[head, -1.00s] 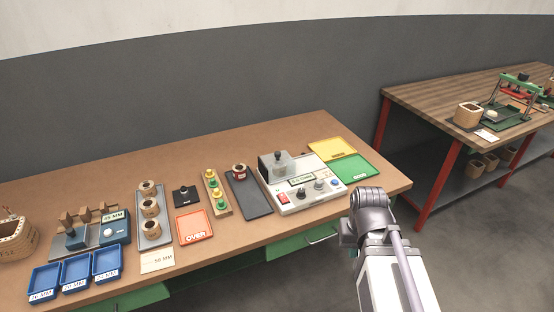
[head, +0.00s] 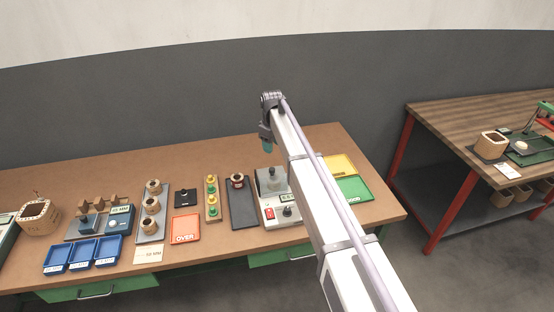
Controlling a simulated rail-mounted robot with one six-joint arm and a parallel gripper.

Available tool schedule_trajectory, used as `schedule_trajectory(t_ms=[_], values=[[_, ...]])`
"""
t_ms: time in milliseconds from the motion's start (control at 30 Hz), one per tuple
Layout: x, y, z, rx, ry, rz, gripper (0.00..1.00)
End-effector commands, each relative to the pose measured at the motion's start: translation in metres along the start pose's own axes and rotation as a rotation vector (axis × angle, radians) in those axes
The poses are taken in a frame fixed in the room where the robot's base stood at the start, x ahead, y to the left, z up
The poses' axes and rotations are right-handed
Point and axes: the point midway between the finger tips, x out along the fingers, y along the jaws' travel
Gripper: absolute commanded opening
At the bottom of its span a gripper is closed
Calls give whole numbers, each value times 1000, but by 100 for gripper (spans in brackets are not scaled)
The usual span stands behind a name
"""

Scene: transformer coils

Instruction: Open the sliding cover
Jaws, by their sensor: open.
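The tester (head: 273,214) is a pale box on the bench, with a red switch and a dark knob on its front. A grey, see-through cover (head: 271,181) with a dark knob stands on its back part; it looks closed, though its details are small. My arm crosses in front of the tester's right part and hides it. My gripper (head: 268,147) is small in the head view, pointing down above and behind the cover, apart from it in the picture. Its fingers are hard to make out; it appears open and empty.
Left of the tester are a dark mat (head: 243,212) with a coil, a board with green and yellow pieces (head: 212,200), and an orange tray (head: 185,229). Yellow (head: 340,165) and green (head: 354,188) trays lie right. Wall (head: 150,110) stands behind the bench.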

Motion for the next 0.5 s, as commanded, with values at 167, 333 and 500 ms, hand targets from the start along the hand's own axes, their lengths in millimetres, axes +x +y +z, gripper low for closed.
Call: schedule_trajectory(t_ms=[167, 333, 500], values=[[2, -4, 5, -87, 0, 0, 52], [14, -4, 6, -83, 0, 0, 52], [49, -4, 6, -82, 0, 0, 52]])
